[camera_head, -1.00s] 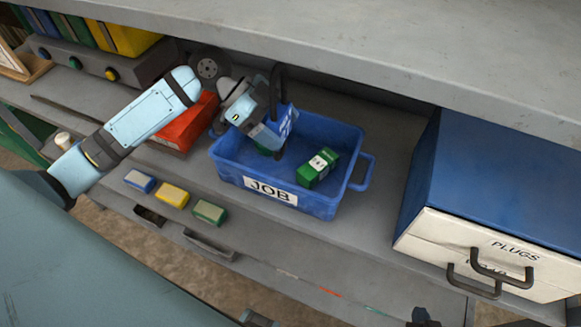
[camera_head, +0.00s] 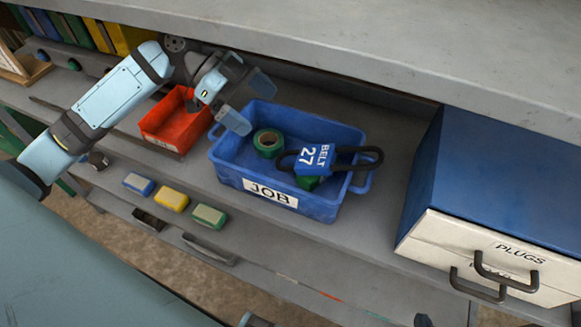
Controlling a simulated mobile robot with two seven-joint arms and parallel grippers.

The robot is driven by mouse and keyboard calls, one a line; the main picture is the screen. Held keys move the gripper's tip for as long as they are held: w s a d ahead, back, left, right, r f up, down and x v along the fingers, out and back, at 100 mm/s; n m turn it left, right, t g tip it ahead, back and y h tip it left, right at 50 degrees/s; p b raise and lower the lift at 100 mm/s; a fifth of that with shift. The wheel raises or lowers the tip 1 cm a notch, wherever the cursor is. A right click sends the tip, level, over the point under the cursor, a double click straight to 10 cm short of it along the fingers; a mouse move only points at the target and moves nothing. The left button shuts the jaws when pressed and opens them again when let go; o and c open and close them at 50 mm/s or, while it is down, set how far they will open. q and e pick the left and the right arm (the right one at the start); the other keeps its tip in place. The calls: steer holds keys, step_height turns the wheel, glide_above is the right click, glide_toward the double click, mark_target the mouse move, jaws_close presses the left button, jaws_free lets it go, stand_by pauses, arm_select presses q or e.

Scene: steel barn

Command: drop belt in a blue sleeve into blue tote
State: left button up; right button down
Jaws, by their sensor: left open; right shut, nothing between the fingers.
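The belt in a blue sleeve (camera_head: 315,158), marked "BELT 27", lies in the blue tote (camera_head: 228,176) labelled "JOB". Its black loop (camera_head: 370,157) reaches over the tote's right rim. The sleeve covers most of a green box (camera_head: 307,183) in the tote. A green tape roll (camera_head: 268,141) lies beside it at the back left. My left gripper (camera_head: 253,105) is open and empty above the tote's back left corner, apart from the belt. Of my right arm only small parts show at the bottom edge; the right gripper's fingers cannot be made out.
A red bin (camera_head: 172,122) stands left of the tote. Blue, yellow and green-grey blocks (camera_head: 171,196) lie in front of it. A blue-and-white drawer cabinet (camera_head: 488,225) labelled "PLUGS" stands at the right. A grey shelf (camera_head: 400,50) overhangs the back. Bench between tote and cabinet is clear.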

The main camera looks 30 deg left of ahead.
arm_select(q)
steer(key=v, duration=0.7)
steer(key=shift+r+b, duration=0.15)
steer(key=shift+b, duration=0.25)
steer(key=shift+a, duration=0.1)
